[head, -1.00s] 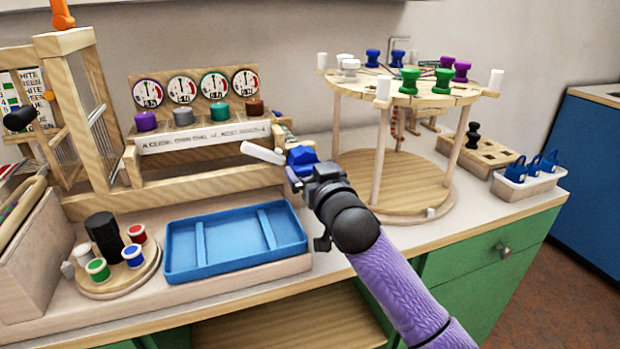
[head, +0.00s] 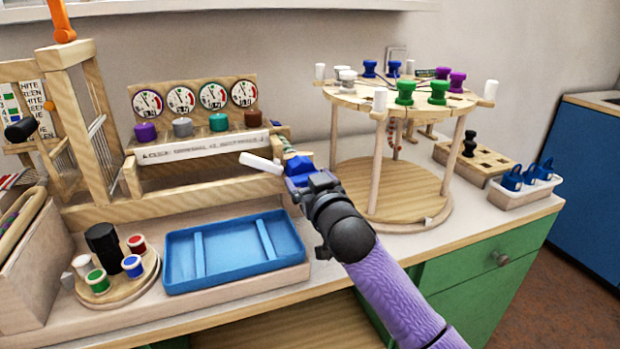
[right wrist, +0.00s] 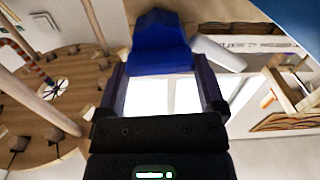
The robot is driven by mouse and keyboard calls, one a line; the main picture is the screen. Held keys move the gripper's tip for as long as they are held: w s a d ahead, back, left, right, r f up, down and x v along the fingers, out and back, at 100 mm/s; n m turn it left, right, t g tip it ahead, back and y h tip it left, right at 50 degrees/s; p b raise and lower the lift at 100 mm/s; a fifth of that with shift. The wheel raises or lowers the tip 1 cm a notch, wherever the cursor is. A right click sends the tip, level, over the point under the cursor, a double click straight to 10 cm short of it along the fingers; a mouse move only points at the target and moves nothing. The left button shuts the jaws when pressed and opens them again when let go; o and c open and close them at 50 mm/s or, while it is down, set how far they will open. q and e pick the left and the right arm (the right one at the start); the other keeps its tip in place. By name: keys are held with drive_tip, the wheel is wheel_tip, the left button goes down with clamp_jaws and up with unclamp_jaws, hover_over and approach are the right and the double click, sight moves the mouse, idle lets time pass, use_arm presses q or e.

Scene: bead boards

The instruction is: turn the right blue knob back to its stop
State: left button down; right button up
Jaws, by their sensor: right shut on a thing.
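The right blue knob (head: 299,167) is at the right end of the wooden dial frame, beside a white lever (head: 261,163). My right gripper (head: 303,176) is shut on this knob. In the right wrist view the knob (right wrist: 160,45) sits between the two fingers of the gripper (right wrist: 162,82), with the white lever (right wrist: 218,52) just to its right. The fingers hide part of the knob in the head view, and I cannot tell its turn angle. My left gripper is not in view.
The dial frame (head: 205,170) holds several gauges and coloured knobs. A blue tray (head: 225,268) lies below it. A round two-level wooden stand (head: 407,190) with coloured bobbins is close right of my right arm. A white bin (head: 520,192) stands at the far right.

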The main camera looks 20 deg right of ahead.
drive_tip(key=n+p, duration=0.2)
drive_tip(key=n, duration=0.1)
drive_tip(key=shift+a+r+p, duration=0.1)
drive_tip(key=shift+r+p, duration=0.05)
drive_tip(key=shift+p, duration=0.2)
drive_tip(key=shift+n+p, duration=0.5)
drive_tip(key=shift+n, duration=0.5)
drive_tip(key=n, duration=0.2)
drive_tip(key=n+p, duration=0.1)
drive_tip(key=n, duration=0.1)
drive_tip(key=n+p, duration=0.1)
drive_tip(key=n, duration=0.1)
drive_tip(key=shift+a+f, duration=0.1)
drive_tip(key=shift+f, duration=0.15)
drive_tip(key=n, duration=0.4)
drive_tip(key=shift+f+p, duration=0.15)
drive_tip(key=shift+p, duration=0.2)
drive_tip(key=shift+n, duration=0.8)
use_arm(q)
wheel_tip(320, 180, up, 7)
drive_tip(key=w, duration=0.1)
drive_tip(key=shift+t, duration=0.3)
use_arm(e)
drive_tip(key=shift+f+n, duration=0.1)
drive_tip(key=shift+n, duration=0.2)
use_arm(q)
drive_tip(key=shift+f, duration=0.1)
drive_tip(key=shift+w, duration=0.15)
